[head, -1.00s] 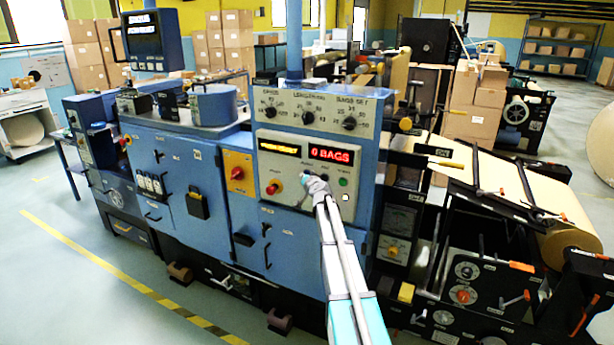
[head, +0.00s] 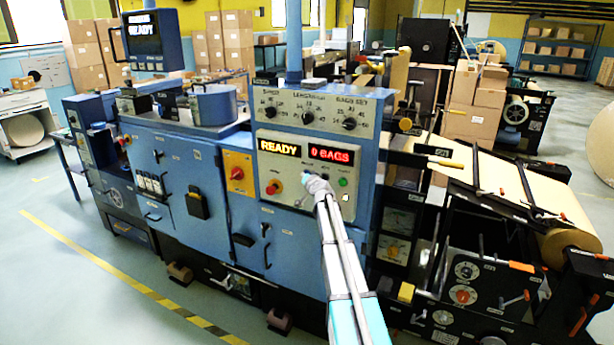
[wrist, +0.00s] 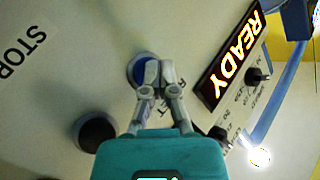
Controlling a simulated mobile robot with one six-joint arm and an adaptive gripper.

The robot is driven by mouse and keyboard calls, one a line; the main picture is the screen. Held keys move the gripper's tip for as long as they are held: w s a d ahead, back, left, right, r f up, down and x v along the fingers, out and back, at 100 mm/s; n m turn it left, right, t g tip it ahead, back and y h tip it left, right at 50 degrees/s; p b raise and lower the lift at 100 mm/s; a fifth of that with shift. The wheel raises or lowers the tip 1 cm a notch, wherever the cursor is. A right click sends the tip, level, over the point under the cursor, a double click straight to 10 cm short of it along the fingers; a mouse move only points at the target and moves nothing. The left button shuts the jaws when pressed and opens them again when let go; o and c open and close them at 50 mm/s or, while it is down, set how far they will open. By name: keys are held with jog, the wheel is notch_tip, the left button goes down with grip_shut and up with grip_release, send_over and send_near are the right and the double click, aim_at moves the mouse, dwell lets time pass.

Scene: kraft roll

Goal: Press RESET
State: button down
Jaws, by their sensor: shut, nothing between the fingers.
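A blue round button (wrist: 151,72) in a pale ring sits on the control panel (wrist: 60,60), partly hidden by my fingertips. Lettering beside it is mostly covered. My gripper (wrist: 159,76) is shut and empty, with its fingertips at the button; I cannot tell whether they are pressing it. In the head view my gripper (head: 318,186) is against the blue machine's panel (head: 313,130), hiding the button. The amber display (head: 279,147) reads READY, and shows in the wrist view too (wrist: 230,60). The red display (head: 331,155) reads 0 BAGS.
A red button (head: 274,187) is left of my gripper and a green one (head: 343,182) to its right. A dark round knob (wrist: 96,131) and the word STOP show in the wrist view. Dials (head: 307,117) line the upper panel. Open floor lies at the front left.

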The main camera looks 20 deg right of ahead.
jog(key=shift+s+a, duration=0.5)
jog(key=shift+a, duration=0.1)
jog(key=shift+a, duration=0.1)
dwell(0.5)
jog(key=s+a, duration=0.1)
jog(key=a, duration=0.1)
jog(key=s+a, duration=0.1)
jog(key=s, duration=0.1)
jog(key=shift+a, duration=0.4)
dwell(0.7)
